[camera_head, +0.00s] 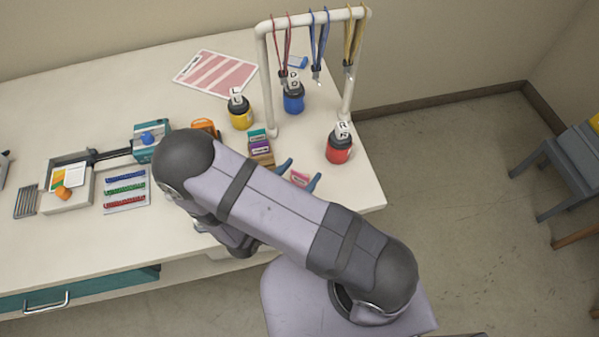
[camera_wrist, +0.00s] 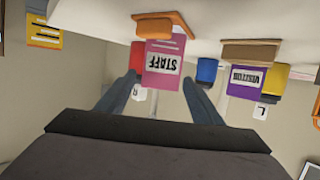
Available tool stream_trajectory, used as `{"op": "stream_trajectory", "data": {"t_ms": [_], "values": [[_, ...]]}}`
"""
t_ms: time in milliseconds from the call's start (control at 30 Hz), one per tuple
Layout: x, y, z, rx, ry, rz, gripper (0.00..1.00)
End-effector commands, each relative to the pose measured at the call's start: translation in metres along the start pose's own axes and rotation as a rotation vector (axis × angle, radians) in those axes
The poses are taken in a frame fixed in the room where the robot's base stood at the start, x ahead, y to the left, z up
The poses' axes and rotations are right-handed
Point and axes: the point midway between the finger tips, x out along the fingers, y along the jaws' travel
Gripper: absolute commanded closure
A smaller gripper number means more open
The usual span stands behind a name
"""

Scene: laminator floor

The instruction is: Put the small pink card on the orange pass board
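The small pink card (camera_head: 300,179), marked STAFF, is between the two blue-grey fingers of my gripper (camera_head: 300,173). An orange object (camera_head: 206,127) stands left of the card rack in the head view. Whether these are the same I cannot tell.
A brown rack (camera_head: 263,159) holds a purple VISITOR card (camera_head: 260,149) and a teal one. Red (camera_head: 339,150), blue (camera_head: 293,100) and yellow (camera_head: 241,117) bottles stand nearby. A white rail (camera_head: 265,75) with lanyards rises behind. My arm covers part of the table.

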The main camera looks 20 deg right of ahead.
Motion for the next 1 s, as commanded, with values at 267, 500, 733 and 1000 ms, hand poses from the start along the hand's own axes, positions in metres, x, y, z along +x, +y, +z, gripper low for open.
{"op": "stream_trajectory", "data": {"t_ms": [267,500,733,1000], "values": [[0.000,0.000,-0.001,0.000,0.000,0.000,0.40],[-0.012,-0.002,-0.002,0.000,0.000,-0.004,0.40],[-0.045,-0.002,-0.001,0.002,-0.001,-0.007,0.40],[-0.089,-0.002,-0.001,0.003,0.000,-0.006,0.40]]}}
